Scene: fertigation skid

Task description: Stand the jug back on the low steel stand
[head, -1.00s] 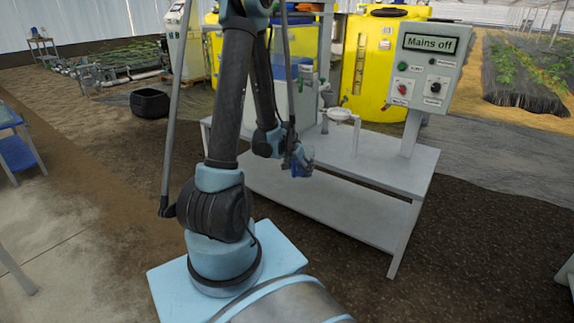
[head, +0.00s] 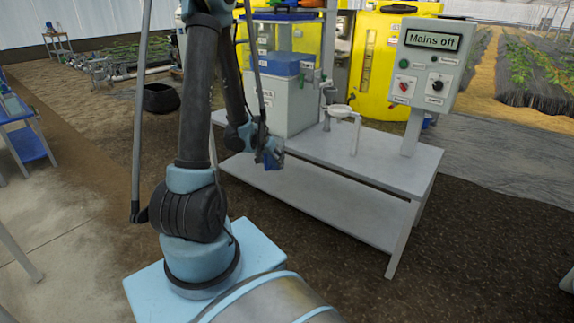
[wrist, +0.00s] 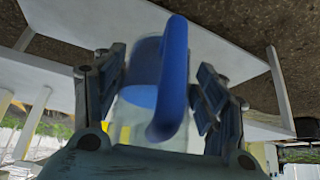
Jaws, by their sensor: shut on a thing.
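The jug is clear with a blue handle. In the wrist view the jug (wrist: 140,75) sits between the two dark fingers of my gripper (wrist: 161,66), its blue handle towards the camera. My gripper is shut on it. In the head view my gripper (head: 268,150) hangs low beside the front left of the grey bench, and only a small blue part of the jug (head: 270,163) shows there. I cannot tell in the head view whether the jug is upright. I cannot pick out the low steel stand with certainty.
The grey bench (head: 385,160) with a lower shelf (head: 330,205) carries a white tank with a blue upper part (head: 288,95), a small post fitting (head: 355,135) and a "Mains off" panel (head: 432,62). A blue-shelved table (head: 25,145) stands left. Open soil lies between.

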